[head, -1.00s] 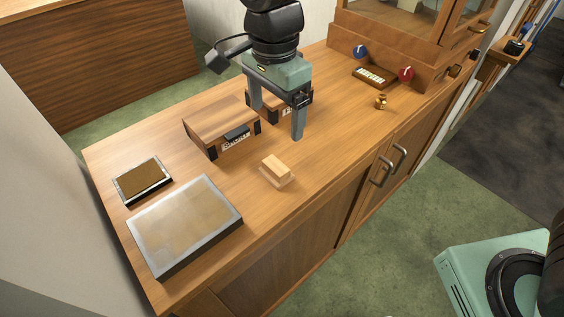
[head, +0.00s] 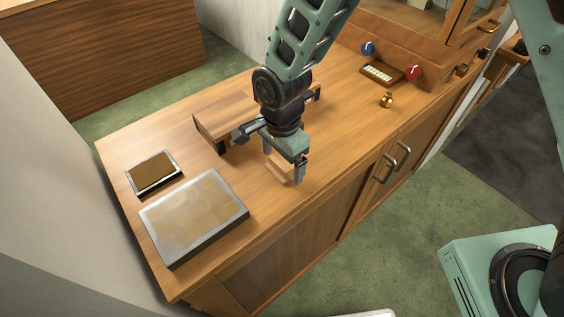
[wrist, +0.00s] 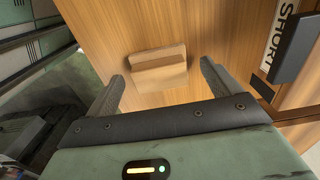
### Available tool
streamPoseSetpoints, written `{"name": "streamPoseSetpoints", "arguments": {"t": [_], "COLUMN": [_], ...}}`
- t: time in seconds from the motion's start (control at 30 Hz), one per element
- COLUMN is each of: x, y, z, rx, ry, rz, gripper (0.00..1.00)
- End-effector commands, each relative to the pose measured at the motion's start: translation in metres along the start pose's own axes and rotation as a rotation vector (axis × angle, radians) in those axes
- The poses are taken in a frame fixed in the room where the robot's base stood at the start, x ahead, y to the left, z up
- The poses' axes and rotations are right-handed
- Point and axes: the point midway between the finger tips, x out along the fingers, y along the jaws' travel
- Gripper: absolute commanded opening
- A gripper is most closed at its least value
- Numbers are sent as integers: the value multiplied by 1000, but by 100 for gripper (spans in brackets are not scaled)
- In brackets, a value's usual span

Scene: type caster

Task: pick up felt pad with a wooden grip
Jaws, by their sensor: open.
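The felt pad with a wooden grip (wrist: 158,68) is a small pale wooden block on a light base, lying on the wooden counter. In the wrist view it sits just beyond and between the two fingers of my gripper (wrist: 160,85), which is open and empty. In the head view my gripper (head: 284,172) hangs over the pad (head: 278,168), and its fingers hide most of it. The fingers do not appear to touch the pad.
A large framed tray (head: 242,211) and a small one (head: 133,187) lie at left. The counter's front edge is close by.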

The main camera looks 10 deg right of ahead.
Motion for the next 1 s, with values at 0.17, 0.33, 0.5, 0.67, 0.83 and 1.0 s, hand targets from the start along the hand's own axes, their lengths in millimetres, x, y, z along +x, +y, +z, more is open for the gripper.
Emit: {"name": "streamPoseSetpoints", "arguments": {"t": [0.17, 0.33, 0.5, 0.67, 0.83, 1.0], "x": [10, 10, 10, 9, 7, -11], "y": [0, 0, 0, 0, 0, -1], "z": [0, 0, 0, 0, 0, 1], "rx": [0, 0, 0, 0, 0, 1], "ry": [-1, -1, -1, -1, 0, -1], "rz": [-1, -1, -1, -1, -2, -6], "gripper": [89, 89, 45, 36, 36, 36]}}
